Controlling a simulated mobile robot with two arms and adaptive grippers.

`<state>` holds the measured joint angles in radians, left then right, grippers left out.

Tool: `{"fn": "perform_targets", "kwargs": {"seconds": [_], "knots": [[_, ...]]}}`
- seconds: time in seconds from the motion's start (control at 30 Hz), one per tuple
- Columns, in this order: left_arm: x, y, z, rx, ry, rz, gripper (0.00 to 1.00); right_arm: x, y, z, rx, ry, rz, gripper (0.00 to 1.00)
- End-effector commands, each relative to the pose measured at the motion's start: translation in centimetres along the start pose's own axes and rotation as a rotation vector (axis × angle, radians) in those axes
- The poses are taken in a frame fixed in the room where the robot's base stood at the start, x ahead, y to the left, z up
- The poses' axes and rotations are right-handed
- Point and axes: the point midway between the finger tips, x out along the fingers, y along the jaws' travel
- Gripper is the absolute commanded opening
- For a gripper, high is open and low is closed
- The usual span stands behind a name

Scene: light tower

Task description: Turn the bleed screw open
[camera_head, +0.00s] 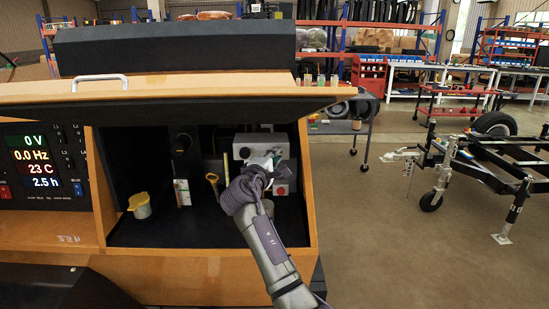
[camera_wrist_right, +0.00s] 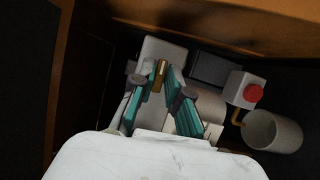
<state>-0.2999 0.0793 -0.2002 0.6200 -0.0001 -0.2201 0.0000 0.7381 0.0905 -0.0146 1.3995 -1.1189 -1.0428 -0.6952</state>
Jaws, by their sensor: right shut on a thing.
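The bleed screw (camera_wrist_right: 160,74) is a small brass piece on a grey block (camera_wrist_right: 160,48) inside the open compartment. In the right wrist view it sits between the teal fingertips of my right gripper (camera_wrist_right: 161,76), which are closed on it. In the head view my right gripper (camera_head: 268,164) reaches into the compartment in front of the grey unit (camera_head: 246,142), and the screw is hidden behind it. My left gripper is not in view.
A white box with a red button (camera_wrist_right: 254,92) and a grey cup (camera_wrist_right: 273,131) are right of the gripper. The raised lid (camera_head: 190,98) hangs above the opening.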

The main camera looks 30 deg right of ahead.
Motion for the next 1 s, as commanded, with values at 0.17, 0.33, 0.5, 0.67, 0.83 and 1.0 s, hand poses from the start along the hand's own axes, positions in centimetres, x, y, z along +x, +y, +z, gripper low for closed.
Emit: {"fn": "perform_targets", "kwargs": {"seconds": [0.17,0.33,0.5,0.67,0.83,1.0], "knots": [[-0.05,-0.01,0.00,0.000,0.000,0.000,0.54,0.09,0.28,0.10,0.040,-0.001,-0.012,0.00],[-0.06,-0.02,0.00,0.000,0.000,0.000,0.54,0.10,0.30,0.10,0.051,-0.001,-0.015,0.00],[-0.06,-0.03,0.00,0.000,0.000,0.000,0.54,0.11,0.32,0.11,0.052,-0.001,-0.015,0.00],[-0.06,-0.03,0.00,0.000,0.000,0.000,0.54,0.11,0.34,0.11,0.052,-0.001,-0.014,0.17],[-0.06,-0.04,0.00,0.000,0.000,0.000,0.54,0.09,0.27,0.10,0.051,-0.001,-0.016,0.35],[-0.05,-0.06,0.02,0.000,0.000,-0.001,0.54,0.05,0.17,0.05,0.049,0.000,-0.017,0.35]]}}
